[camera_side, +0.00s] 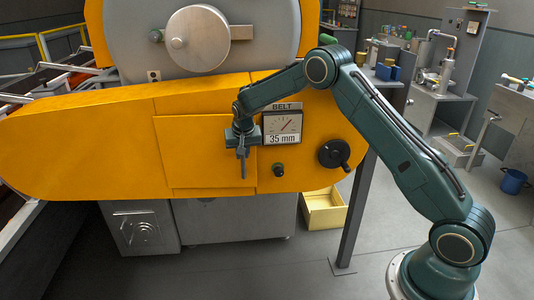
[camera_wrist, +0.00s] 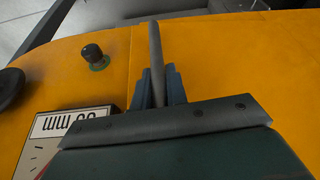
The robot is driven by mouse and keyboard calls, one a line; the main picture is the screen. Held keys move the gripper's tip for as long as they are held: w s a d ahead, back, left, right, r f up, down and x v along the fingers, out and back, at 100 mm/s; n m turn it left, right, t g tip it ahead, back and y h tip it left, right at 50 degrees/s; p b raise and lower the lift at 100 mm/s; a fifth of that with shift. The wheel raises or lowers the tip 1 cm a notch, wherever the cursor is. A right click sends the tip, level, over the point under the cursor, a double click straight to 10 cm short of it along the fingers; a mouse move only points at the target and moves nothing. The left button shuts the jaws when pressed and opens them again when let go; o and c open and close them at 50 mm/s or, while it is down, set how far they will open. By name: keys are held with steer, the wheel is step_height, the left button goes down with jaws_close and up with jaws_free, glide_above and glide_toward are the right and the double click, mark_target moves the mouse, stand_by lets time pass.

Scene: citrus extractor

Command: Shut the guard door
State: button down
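The guard door (camera_side: 200,150) is a yellow rectangular panel on the front of the yellow machine housing. It looks flush or nearly flush with the housing; a small gap cannot be ruled out. Its grey bar handle (camera_side: 243,166) stands upright near the door's right edge, and it also shows in the wrist view (camera_wrist: 156,50). My gripper (camera_side: 242,148) is at this handle. In the wrist view the blue-grey fingers (camera_wrist: 159,85) lie on both sides of the bar and seem to touch it. The upper part of the handle is hidden behind my gripper.
A belt gauge (camera_side: 283,126) reading 35 mm, a black knob (camera_side: 279,170) and a black handwheel (camera_side: 334,153) sit close to the right of the door. A yellow crate (camera_side: 323,208) stands on the floor below. The floor in front is clear.

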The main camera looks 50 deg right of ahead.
steer(key=shift+w+d+n, duration=0.5)
steer(key=shift+w+d, duration=0.3)
steer(key=shift+d, duration=0.15)
steer(key=c, duration=1.4)
jaws_free()
steer(key=shift+s+r, duration=0.1)
steer(key=shift+r, duration=0.05)
steer(key=v, duration=1.3)
steer(key=shift+s+r, duration=0.2)
steer(key=shift+s, duration=0.05)
steer(key=shift+r, duration=0.1)
